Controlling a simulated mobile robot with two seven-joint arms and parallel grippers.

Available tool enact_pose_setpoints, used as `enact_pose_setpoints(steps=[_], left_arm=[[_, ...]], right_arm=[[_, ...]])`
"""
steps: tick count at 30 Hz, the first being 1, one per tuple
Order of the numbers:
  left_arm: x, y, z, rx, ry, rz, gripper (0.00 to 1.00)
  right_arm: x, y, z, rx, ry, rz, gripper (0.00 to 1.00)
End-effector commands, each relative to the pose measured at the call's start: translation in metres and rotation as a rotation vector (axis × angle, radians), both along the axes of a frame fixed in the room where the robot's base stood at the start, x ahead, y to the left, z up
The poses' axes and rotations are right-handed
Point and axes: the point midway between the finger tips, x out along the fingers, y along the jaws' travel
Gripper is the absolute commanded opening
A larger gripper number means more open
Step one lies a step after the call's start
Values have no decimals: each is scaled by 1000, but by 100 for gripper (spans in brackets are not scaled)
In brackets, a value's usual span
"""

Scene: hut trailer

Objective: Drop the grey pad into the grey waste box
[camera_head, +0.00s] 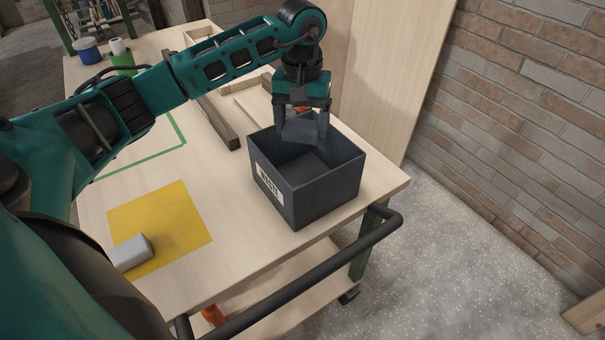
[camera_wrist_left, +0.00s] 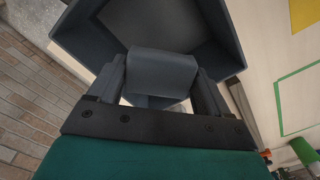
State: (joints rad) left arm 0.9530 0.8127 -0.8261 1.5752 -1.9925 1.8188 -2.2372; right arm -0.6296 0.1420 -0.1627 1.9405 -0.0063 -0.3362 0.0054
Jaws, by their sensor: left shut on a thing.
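The grey waste box (camera_head: 325,195) stands near the right end of the table, with a WASTE label on its front. My left gripper (camera_head: 303,131) points down over the far part of the box opening. It is shut on the grey pad (camera_head: 303,130), which sits between the fingers at about rim height. In the left wrist view the pad (camera_wrist_left: 162,72) is between the two fingers, with the box's inner floor (camera_wrist_left: 150,25) beyond it. I cannot tell whether the pad touches the box wall. My right gripper is not in view.
A light grey block (camera_head: 131,252) lies at the edge of a yellow mat (camera_head: 185,222). Wooden bars (camera_head: 217,122) lie behind the box. A green outline, a blue tub (camera_head: 88,51) and a white roll are farther left. A brick wall stands at right.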

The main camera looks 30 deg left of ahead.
Motion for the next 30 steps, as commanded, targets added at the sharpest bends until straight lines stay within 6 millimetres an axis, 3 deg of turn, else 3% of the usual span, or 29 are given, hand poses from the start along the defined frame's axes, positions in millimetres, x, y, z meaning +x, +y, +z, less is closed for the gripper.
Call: enact_pose_setpoints(steps=[3, 11, 12, 18, 26, 30], left_arm=[[0, 0, -9, -1, -1, 0, 50], [0, 0, -9, 0, -1, 1, 50], [0, 0, -9, 0, -1, 1, 82], [0, 0, -9, 0, -1, 1, 100], [0, 0, -6, 1, -2, 1, 100], [1, 1, 9, 1, -4, 1, 100]], right_arm=[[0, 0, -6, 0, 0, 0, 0], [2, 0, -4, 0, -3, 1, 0], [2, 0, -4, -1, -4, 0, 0], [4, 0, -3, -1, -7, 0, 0], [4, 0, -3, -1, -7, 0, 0], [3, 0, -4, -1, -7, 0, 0]])
